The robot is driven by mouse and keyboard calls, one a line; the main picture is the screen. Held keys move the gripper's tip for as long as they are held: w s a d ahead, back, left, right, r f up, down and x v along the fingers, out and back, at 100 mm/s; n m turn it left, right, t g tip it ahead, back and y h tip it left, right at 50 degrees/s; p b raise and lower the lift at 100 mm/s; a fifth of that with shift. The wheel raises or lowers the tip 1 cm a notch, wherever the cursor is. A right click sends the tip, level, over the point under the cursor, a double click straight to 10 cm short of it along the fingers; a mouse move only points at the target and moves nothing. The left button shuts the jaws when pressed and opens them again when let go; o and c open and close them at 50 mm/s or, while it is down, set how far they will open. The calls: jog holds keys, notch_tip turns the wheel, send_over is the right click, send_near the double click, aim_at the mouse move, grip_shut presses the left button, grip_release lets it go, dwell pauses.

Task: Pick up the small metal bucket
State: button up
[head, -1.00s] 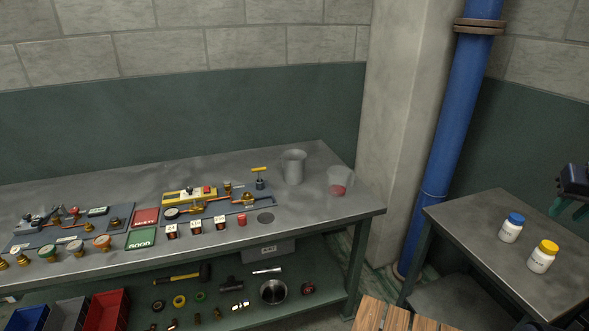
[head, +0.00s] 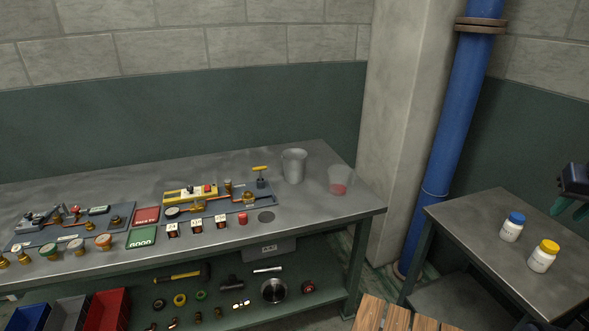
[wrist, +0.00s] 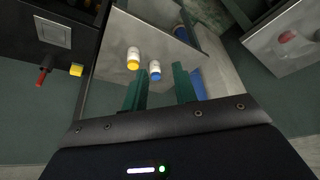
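A small grey metal bucket (head: 294,166) stands upright near the back right of the long workbench (head: 335,215) in the head view. A round metal pot (head: 273,290) sits on the lower shelf, and I cannot fully tell which one the task names. My gripper (head: 574,207) shows partly at the right edge of the head view, above the side table and far from the bucket. In the wrist view its two green fingers (wrist: 159,82) stand apart with nothing held between them. I cannot make out the grey bucket in the wrist view.
A clear cup with red contents (head: 340,181) stands just right of the bucket. Gauge boards (head: 215,200) lie to its left. A blue-capped bottle (head: 511,227) and a yellow-capped bottle (head: 543,256) stand on the side table (head: 470,225). A pillar (head: 405,120) and blue pipe rise between the tables.

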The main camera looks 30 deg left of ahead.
jog(key=w+a+r+n, duration=0.3)
jog(key=w+a+r, duration=0.15)
jog(key=w, duration=0.35)
jog(key=w+a+r+n, duration=0.35)
jog(key=w+a, duration=0.25)
jog(key=w, duration=0.3)
jog(key=w+a+n+g, duration=0.1)
jog(key=w+a+n, duration=0.3)
jog(key=w+a, duration=0.45)
jog(key=w+a+n+g, duration=0.1)
jog(key=w+a+n, duration=0.4)
jog(key=a, duration=0.6)
jog(key=n+g, duration=0.2)
jog(key=n, duration=0.9)
send_over(298, 172)
notch_tip(298, 172, down, 27)
jog(key=shift+y, duration=0.3)
notch_tip(298, 172, down, 10)
grip_shut()
